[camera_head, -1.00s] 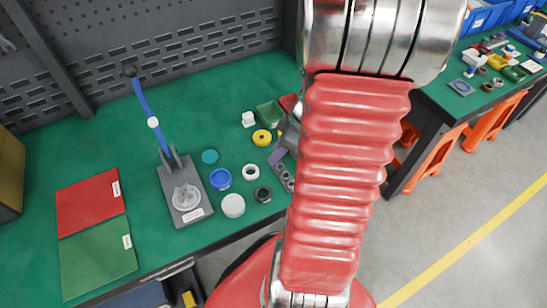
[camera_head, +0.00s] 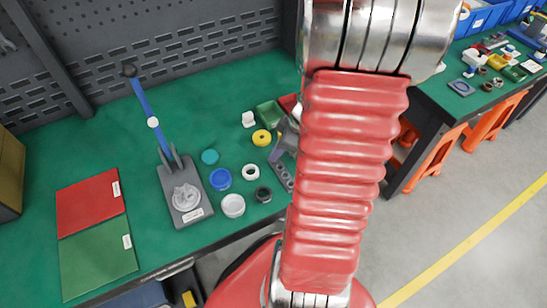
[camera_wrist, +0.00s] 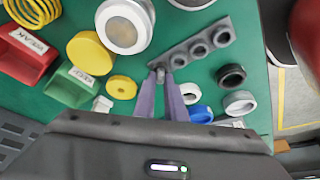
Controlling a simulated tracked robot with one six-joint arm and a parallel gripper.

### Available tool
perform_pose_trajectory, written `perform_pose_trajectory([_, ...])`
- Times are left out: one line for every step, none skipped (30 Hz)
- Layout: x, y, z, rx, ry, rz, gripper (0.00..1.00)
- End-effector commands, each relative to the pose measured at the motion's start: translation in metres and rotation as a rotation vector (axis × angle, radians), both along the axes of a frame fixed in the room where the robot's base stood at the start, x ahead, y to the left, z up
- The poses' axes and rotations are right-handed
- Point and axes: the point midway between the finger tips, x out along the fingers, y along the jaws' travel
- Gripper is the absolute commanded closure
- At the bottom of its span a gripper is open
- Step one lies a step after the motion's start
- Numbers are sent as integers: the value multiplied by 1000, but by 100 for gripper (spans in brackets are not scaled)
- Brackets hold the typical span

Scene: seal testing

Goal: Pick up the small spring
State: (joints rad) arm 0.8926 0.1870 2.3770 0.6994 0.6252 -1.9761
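My gripper (camera_wrist: 161,76) reaches down from the bottom of the wrist view, with two purple-grey fingers close together and a narrow gap between them. Their tips are at the near left end of a grey rack (camera_wrist: 200,51) with several round holes. A small grey piece (camera_wrist: 160,75) shows between the tips; it may be the small spring, but its coils cannot be made out. I cannot tell whether the fingers press on it. In the head view, the rack (camera_head: 286,178) shows partly behind my arm.
A yellow ring (camera_wrist: 122,87), a yellow coil (camera_wrist: 33,42), red (camera_wrist: 25,60) and green (camera_wrist: 68,85) bins, and black (camera_wrist: 231,76) and white (camera_wrist: 240,103) rings lie around. A lever press (camera_head: 190,215) stands left on the green bench. Red (camera_head: 88,200) and green (camera_head: 97,255) mats lie further left.

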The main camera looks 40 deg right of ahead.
Motion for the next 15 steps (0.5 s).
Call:
perform_pose_trajectory([0,0,0,-1,0,0,95])
perform_pose_trajectory([0,0,0,-1,0,0,97])
perform_pose_trajectory([0,0,0,-1,0,0,100])
perform_pose_trajectory([0,0,0,-1,0,0,100])
perform_pose_trajectory([0,0,0,-1,0,0,100])
perform_pose_trajectory([0,0,0,-1,0,0,100])
perform_pose_trajectory([0,0,0,-1,0,0,100])
perform_pose_trajectory([0,0,0,-1,0,0,100])
perform_pose_trajectory([0,0,0,-1,0,0,100])
perform_pose_trajectory([0,0,0,-1,0,0,100])
perform_pose_trajectory([0,0,0,-1,0,0,100])
perform_pose_trajectory([0,0,0,-1,0,0,100])
perform_pose_trajectory([0,0,0,-2,-1,-1,100])
perform_pose_trajectory([0,0,0,-2,-1,-1,100])
perform_pose_trajectory([0,-1,1,-2,-1,-1,100])
